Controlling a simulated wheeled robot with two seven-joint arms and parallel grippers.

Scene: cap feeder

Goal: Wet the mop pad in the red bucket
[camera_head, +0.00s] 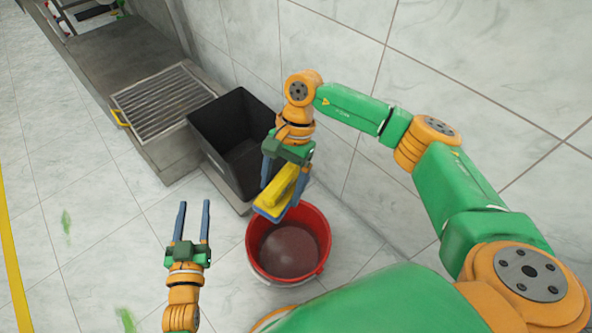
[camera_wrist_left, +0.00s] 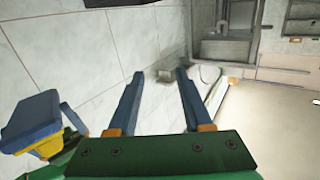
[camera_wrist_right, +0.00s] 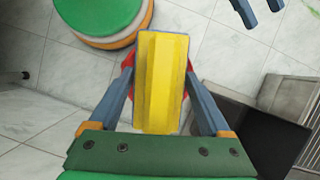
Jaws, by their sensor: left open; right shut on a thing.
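The mop pad is a yellow block (camera_head: 280,189) with a blue underside (camera_head: 268,212). My right gripper (camera_head: 281,196) is shut on the yellow block and holds it tilted above the far-left rim of the red bucket (camera_head: 323,229). The bucket stands on the floor with murky brownish liquid inside. In the right wrist view the yellow block (camera_wrist_right: 160,80) sits between the fingers and hides most of the bucket. My left gripper (camera_head: 193,207) is open and empty, left of the bucket. The blue pad (camera_wrist_left: 35,115) shows at the left of the left wrist view.
A black bin (camera_head: 213,153) stands behind the bucket against the tiled wall. A metal grate (camera_head: 163,103) with a yellow handle lies beyond it. Green smears (camera_head: 67,222) mark the tiled floor at the left, which is otherwise clear up to a yellow line (camera_head: 12,250).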

